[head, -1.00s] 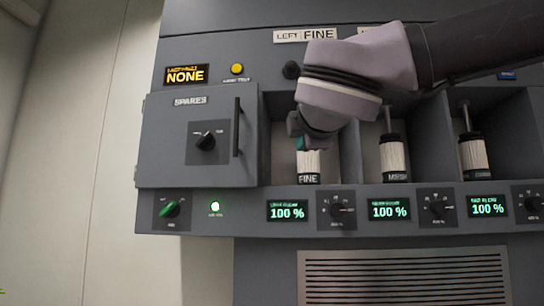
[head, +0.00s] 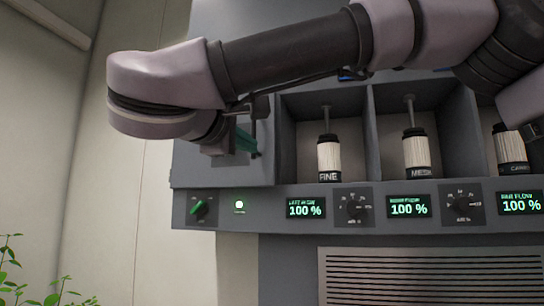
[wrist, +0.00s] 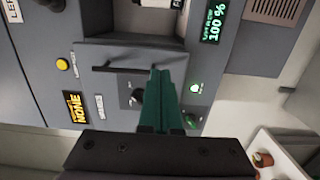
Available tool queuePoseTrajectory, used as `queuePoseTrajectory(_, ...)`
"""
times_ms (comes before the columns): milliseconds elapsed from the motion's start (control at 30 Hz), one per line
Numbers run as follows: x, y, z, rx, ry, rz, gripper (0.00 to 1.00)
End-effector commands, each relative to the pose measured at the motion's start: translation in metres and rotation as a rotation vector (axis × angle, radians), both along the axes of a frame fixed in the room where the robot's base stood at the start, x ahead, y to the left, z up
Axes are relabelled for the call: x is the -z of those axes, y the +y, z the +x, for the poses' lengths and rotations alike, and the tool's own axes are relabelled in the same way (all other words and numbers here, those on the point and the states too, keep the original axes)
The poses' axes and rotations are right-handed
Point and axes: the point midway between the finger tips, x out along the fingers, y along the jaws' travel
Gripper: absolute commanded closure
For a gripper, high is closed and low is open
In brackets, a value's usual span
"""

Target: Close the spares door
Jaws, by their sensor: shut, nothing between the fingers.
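The grey spares door (head: 222,174) is at the left of the cabinet, mostly hidden behind my arm in the head view. My gripper (head: 254,152) is shut and empty, in front of the door's handle side. In the wrist view its green fingers (wrist: 160,72) overlap the handle; whether they touch it I cannot tell.
Right of the door are open bays holding the FINE cartridge (head: 329,158) and the MESH cartridge (head: 417,151). Below runs a ledge with a green knob (head: 199,208), displays and dials. A plant (head: 40,278) is at the lower left. The space before the lower cabinet looks free.

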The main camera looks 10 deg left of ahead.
Motion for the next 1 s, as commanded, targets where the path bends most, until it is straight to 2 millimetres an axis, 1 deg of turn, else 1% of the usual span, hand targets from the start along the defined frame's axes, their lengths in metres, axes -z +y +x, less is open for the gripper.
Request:
queuePoseTrajectory(33,-0.001,-0.003,0.011,0.005,-0.001,-0.001,1.0)
queuePoseTrajectory(100,0.0,-0.006,0.027,0.006,0.0,-0.001,1.0)
queuePoseTrajectory(300,0.0,-0.012,0.069,0.005,0.0,-0.001,1.0)
queuePoseTrajectory(500,0.0,-0.017,0.1,0.003,0.0,-0.001,1.0)
queuePoseTrajectory(700,0.0,-0.018,0.113,0.0,0.0,-0.001,1.0)
queuePoseTrajectory(1000,0.0,-0.018,0.114,0.0,0.0,-0.001,1.0)
